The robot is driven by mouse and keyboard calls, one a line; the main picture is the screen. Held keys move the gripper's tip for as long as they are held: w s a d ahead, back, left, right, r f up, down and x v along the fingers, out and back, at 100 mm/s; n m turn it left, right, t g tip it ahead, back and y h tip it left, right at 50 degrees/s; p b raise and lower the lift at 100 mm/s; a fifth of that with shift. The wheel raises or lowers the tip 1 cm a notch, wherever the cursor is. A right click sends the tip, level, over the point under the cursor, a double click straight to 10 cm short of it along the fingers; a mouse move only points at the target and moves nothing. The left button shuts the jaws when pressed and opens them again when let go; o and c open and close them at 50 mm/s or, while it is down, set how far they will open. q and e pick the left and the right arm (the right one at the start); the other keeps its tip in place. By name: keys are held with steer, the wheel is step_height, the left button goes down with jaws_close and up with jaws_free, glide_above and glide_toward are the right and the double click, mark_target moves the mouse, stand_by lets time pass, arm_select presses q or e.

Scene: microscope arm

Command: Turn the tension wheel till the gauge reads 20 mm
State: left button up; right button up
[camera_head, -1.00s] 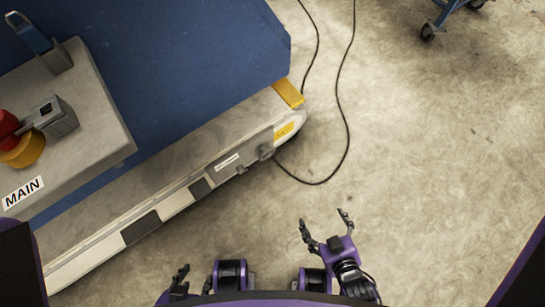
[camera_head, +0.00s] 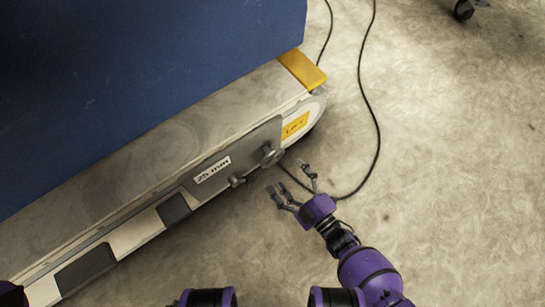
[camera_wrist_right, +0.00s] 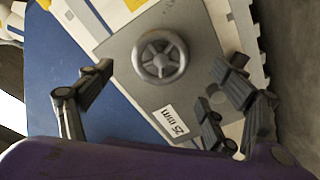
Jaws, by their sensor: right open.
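The tension wheel (camera_head: 270,156) is a small grey spoked handwheel on a grey plate at the conveyor's right end. It faces me in the right wrist view (camera_wrist_right: 160,57). The gauge label (camera_head: 212,170) beside it reads 25 mm; it also shows, turned over, in the right wrist view (camera_wrist_right: 172,123). My right gripper (camera_head: 291,179) is open and empty, just in front of the wheel and apart from it. In the right wrist view its fingers (camera_wrist_right: 160,82) are spread to either side of the wheel. My left gripper is out of view.
A black cable (camera_head: 367,100) lies on the open floor at right.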

mark_target(275, 159)
steer(key=b+x, duration=0.2)
steer(key=x, duration=0.5)
steer(key=shift+w+a+b, duration=0.3)
steer(key=shift+w+b, duration=0.05)
steer(key=shift+w, duration=0.15)
steer(key=c, duration=1.1)
